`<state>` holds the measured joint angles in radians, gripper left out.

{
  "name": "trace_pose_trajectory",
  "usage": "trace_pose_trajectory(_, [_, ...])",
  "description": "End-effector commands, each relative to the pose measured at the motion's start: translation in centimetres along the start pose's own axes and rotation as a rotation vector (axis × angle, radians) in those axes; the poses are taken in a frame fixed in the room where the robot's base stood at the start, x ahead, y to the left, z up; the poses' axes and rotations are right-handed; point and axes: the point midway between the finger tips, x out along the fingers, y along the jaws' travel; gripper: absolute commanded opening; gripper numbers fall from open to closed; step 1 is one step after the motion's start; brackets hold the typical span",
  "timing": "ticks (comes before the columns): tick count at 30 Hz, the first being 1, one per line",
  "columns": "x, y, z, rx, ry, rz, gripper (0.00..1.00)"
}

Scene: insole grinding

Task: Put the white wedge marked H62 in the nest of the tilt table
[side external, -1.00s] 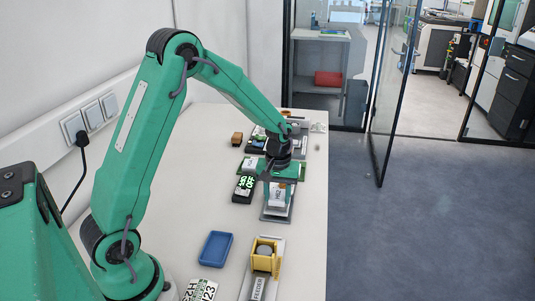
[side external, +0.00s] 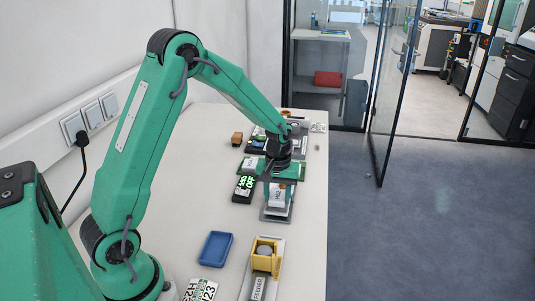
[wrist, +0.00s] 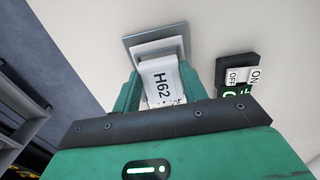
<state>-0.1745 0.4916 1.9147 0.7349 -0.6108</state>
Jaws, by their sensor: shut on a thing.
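The white wedge marked H62 (wrist: 162,82) is between the two green fingers of my gripper (wrist: 161,88) in the wrist view, its label facing the camera. My gripper is shut on it. In the side view the wedge (side external: 277,197) shows as a small white block below my wrist, over the grey tilt table (side external: 275,215). In the wrist view the tilt table (wrist: 130,42) has a grey plate edge and a pale raised part just beyond the wedge. I cannot tell whether the wedge touches the nest; its lower end is hidden.
A black switch box with ON and OFF keys and a green display (side external: 244,188) stands left of the tilt table. A yellow feeder (side external: 263,262), a blue tray (side external: 214,248) and printed cards (side external: 207,287) lie nearer. The white bench between is clear.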

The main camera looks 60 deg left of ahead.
Motion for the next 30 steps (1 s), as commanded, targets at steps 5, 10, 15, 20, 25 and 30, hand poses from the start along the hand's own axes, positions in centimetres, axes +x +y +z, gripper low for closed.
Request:
trace_pose_trajectory(5, [0.11,0.0,0.0,0.0,0.0,0.0,0.21])
trace_pose_trajectory(10, [0.1,0.0,0.0,0.0,0.0,0.0,0.21])
trace_pose_trajectory(15, [0.11,0.0,0.0,0.0,0.0,0.0,0.21])
trace_pose_trajectory(20, [0.23,0.0,0.0,0.0,0.0,0.0,0.21])
trace_pose_trajectory(25, [0.51,0.0,0.0,0.0,0.0,0.0,0.21])
trace_pose_trajectory(30, [0.74,0.0,0.0,0.0,0.0,0.0,0.21])
